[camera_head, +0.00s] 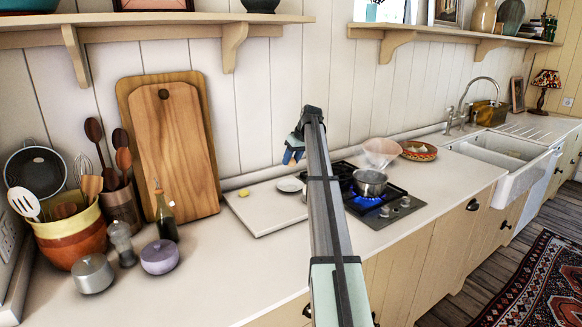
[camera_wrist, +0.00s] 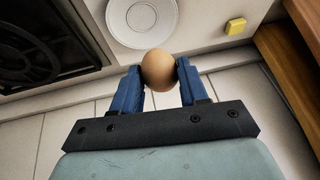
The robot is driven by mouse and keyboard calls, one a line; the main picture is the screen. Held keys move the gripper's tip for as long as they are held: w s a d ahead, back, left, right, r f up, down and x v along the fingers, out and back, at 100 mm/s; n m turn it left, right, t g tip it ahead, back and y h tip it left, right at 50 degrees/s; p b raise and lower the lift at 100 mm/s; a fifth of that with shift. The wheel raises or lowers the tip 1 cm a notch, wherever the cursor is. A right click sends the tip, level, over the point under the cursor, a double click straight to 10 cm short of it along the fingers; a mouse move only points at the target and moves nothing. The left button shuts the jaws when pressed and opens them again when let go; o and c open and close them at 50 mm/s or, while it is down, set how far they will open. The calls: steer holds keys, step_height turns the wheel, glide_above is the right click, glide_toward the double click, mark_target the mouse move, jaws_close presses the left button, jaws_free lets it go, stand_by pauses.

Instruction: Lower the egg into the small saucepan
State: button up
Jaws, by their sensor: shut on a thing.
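In the wrist view a brown egg (camera_wrist: 158,70) sits between the two blue fingers of my gripper (camera_wrist: 159,76), which is shut on it. In the head view my gripper (camera_head: 292,153) is raised in front of the wall, left of the stove; the egg cannot be made out there. The small saucepan (camera_head: 369,182) is a steel pan standing on the gas hob (camera_head: 395,208), over a blue flame, to the right of my gripper. The saucepan does not show in the wrist view.
A white saucer (camera_head: 290,184) and a yellow block (camera_head: 244,193) lie on a pale board (camera_head: 262,216) left of the hob. A bottle (camera_head: 166,218) and jars stand at the left.

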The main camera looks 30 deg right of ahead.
steer(key=s+d+r, duration=0.3)
steer(key=s+d, duration=0.2)
steer(key=d, duration=0.1)
steer(key=s+d+r, duration=0.3)
steer(key=s+d, duration=0.2)
steer(key=d, duration=0.2)
steer(key=s+d+f, duration=0.3)
steer(key=s+d, duration=0.6)
steer(key=d, duration=0.4)
steer(key=shift+s+d, duration=0.25)
steer(key=shift+s, duration=0.15)
steer(key=shift+w, duration=0.15)
steer(key=shift+w+a, duration=0.15)
steer(key=shift+w, duration=0.1)
steer(key=shift+f, duration=0.1)
steer(key=shift+f, duration=3.25)
steer(key=shift+f, duration=1.25)
